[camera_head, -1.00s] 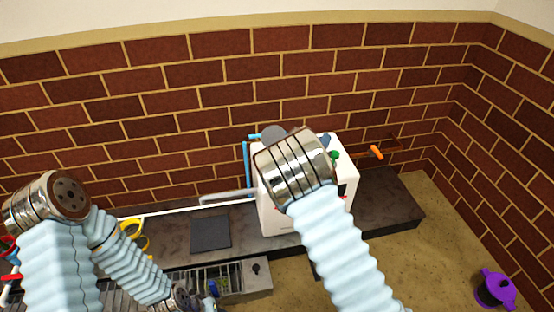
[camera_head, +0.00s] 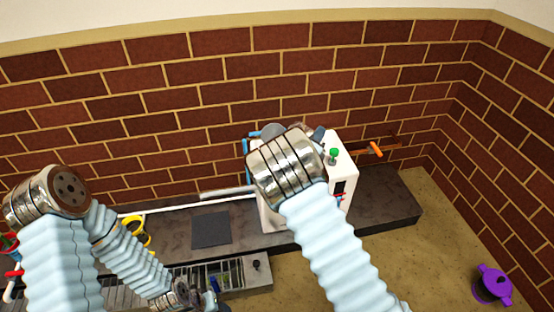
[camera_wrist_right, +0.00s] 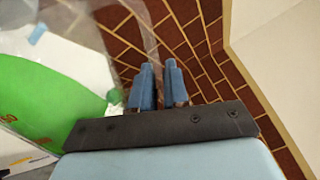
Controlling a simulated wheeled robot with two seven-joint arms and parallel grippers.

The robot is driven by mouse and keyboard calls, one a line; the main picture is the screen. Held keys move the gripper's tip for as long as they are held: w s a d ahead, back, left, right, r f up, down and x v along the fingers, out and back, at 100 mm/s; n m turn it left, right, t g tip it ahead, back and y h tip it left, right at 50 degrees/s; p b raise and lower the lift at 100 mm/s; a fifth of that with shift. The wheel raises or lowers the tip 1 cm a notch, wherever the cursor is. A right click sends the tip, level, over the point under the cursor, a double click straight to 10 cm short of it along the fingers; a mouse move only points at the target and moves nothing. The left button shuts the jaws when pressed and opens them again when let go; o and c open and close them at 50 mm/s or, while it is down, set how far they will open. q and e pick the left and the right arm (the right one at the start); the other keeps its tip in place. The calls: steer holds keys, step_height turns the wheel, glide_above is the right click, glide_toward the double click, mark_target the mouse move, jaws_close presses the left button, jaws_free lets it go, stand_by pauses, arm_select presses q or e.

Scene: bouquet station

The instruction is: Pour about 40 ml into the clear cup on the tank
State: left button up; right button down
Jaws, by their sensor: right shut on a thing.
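The white tank (camera_head: 347,170) stands on the dark counter against the brick wall, partly behind my right arm. My right gripper (camera_head: 319,133) is over the tank's top, mostly hidden by its own wrist in the head view. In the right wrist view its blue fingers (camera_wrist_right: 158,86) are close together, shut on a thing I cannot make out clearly. A see-through sheet or wall (camera_wrist_right: 120,30) and a large green patch (camera_wrist_right: 45,90) with red figures lie left of the fingers. I cannot tell the clear cup apart. My left gripper (camera_head: 214,291) is low at the bottom edge, its jaws unclear.
A small green thing (camera_head: 334,153) shows at the tank's top. An orange handle (camera_head: 375,149) is by the wall to the right. A dark square pad (camera_head: 211,230), a yellow-handled thing (camera_head: 137,232) and a slatted tray (camera_head: 258,273) lie left. A purple can (camera_head: 494,285) stands right.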

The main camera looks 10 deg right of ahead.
steer(key=shift+r, duration=0.1)
steer(key=shift+s+d, duration=0.85)
steer(key=shift+d, duration=0.1)
steer(key=shift+n, duration=0.3)
stand_by(1.0)
steer(key=shift+s+d+f, duration=0.15)
steer(key=shift+d+f, duration=0.05)
steer(key=shift+d, duration=0.05)
steer(key=s+d+f+m+b, duration=0.2)
steer(key=d+f+m+b, duration=0.1)
steer(key=f+m+b, duration=0.3)
steer(key=shift+s+d+f+m+g+b, duration=0.15)
steer(key=shift+s+f+m+g+b, duration=0.2)
steer(key=shift+m+b, duration=0.45)
stand_by(0.8)
